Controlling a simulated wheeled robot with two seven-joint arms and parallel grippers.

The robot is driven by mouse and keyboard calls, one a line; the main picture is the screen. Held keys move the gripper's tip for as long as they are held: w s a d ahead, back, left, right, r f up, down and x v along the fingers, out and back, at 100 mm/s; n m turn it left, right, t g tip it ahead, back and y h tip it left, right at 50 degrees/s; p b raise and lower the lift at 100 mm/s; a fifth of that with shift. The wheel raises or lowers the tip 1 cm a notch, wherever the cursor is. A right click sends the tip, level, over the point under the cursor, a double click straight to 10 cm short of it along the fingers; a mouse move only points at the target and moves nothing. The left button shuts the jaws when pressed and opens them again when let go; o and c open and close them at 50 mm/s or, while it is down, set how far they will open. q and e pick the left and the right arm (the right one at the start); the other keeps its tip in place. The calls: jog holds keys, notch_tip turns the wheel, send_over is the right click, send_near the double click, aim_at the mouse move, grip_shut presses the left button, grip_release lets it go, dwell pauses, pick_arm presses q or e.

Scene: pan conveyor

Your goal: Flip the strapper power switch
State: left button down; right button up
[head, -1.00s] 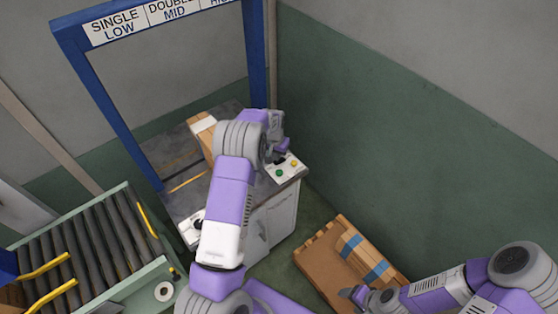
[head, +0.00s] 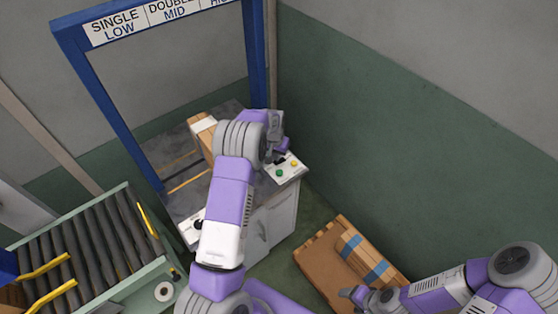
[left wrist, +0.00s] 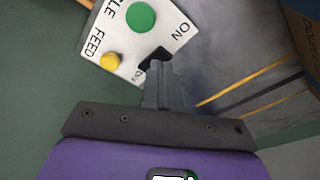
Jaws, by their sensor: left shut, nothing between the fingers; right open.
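The strapper's white control panel (head: 297,171) sits at the right corner of the grey machine, with a green button (head: 279,173) and a yellow one (head: 294,163). In the left wrist view the black power switch (left wrist: 153,60) lies between the ON lettering and a partly covered label. My left gripper (left wrist: 162,80) is shut and empty, with its fingertips at the switch; whether they touch it I cannot tell. In the head view my left gripper (head: 282,153) is over the panel and hides the switch. My right gripper (head: 347,293) is open and empty, low at the right.
A blue frame (head: 257,60) arches over the strapper table (head: 182,200), where a brown bundle (head: 201,130) stands. A roller conveyor (head: 85,245) is at the left. A pallet (head: 318,262) with blue-strapped cardboard lies near my right gripper. The green wall (head: 400,150) bounds the right.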

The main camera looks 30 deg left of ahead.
pick_arm(q)
jog(key=shift+f+b, duration=0.7)
jog(key=shift+f, duration=0.3)
dwell(0.8)
jog(key=shift+r+p, duration=2.2)
jog(key=shift+r, duration=1.35)
